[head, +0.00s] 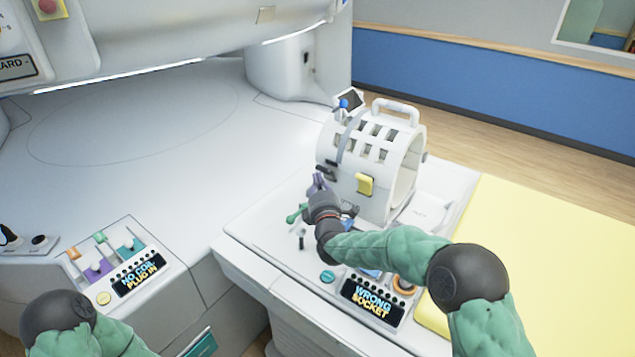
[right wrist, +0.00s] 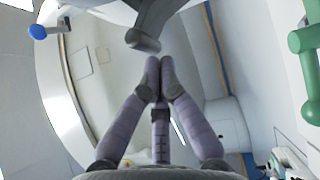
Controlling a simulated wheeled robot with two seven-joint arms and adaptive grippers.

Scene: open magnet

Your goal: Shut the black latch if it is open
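The white coil (head: 388,165) with slots and a top handle stands on the table end. On its left side a dark latch (head: 326,170) sticks out; its state is hard to tell at this size. A dark grey lever with a rounded end (right wrist: 144,38), likely this latch, hangs just beyond my fingertips in the right wrist view. My right gripper (head: 318,183) is just below and left of the latch, partly hidden by its own wrist. Its purple fingers (right wrist: 159,78) meet at the tips, with nothing seen between them. My left gripper is out of view.
A yellow latch (head: 365,184) sits on the coil's front. A green handle (head: 296,214) is left of my right wrist. A panel reading "WRONG SOCKET" (head: 373,302) is in front, and a "NO COIL PLUG IN" panel (head: 138,280) at left. A yellow pad (head: 540,235) lies right.

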